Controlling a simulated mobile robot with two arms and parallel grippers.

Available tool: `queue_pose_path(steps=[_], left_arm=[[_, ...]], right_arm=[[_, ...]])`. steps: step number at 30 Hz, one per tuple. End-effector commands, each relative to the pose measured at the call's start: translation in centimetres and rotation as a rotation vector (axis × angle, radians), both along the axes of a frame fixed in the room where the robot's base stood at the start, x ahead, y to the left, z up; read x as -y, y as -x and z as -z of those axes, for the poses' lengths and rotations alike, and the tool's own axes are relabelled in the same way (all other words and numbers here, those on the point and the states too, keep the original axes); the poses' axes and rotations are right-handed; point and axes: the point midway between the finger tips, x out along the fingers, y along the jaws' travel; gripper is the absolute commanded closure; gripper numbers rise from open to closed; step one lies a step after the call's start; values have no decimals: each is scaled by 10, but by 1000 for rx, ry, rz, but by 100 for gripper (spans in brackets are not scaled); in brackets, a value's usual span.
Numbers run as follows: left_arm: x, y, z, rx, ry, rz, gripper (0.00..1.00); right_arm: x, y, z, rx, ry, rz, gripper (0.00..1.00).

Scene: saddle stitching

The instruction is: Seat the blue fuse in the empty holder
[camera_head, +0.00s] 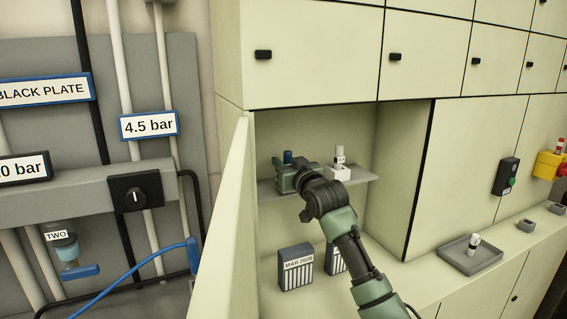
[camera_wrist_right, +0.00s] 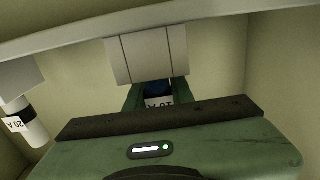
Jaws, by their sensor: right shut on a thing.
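The blue fuse (camera_head: 287,157) shows as a small blue top above my right gripper (camera_head: 288,176), inside the open cabinet bay. In the right wrist view the fuse's white "10 A" label (camera_wrist_right: 158,103) sits between the green fingers, which are shut on it. A pale grey block (camera_wrist_right: 147,55), which looks like the empty holder, lies right at the fingertips in that view; in the head view the gripper hides it. I cannot tell whether the fuse is inside the holder. My left gripper is out of view.
A white holder (camera_head: 339,173) with a "20 A" fuse (camera_wrist_right: 23,122) stands to the right on the shelf (camera_head: 357,180). A tray (camera_head: 483,259) with a white fuse sits on the counter. An open door (camera_head: 225,220) edges the bay's left.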

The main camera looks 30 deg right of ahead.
Motion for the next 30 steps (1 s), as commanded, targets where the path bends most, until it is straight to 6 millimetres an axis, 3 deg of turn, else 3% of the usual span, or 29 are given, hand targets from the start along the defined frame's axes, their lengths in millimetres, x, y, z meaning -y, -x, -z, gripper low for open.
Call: queue_pose_path(steps=[2, 3, 5, 6, 17, 30], left_arm=[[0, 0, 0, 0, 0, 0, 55], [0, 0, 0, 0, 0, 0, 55], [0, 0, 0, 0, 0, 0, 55], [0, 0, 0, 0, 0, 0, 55], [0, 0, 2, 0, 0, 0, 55], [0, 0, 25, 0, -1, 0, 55]], right_arm=[[0, 0, 0, 0, 0, 0, 100], [0, 0, 0, 0, 0, 0, 71], [0, 0, 0, 0, 0, 0, 55], [0, 0, 0, 0, 0, 0, 51], [0, 3, 1, -1, 0, 0, 51], [-3, 67, 3, 0, 2, 1, 51]])
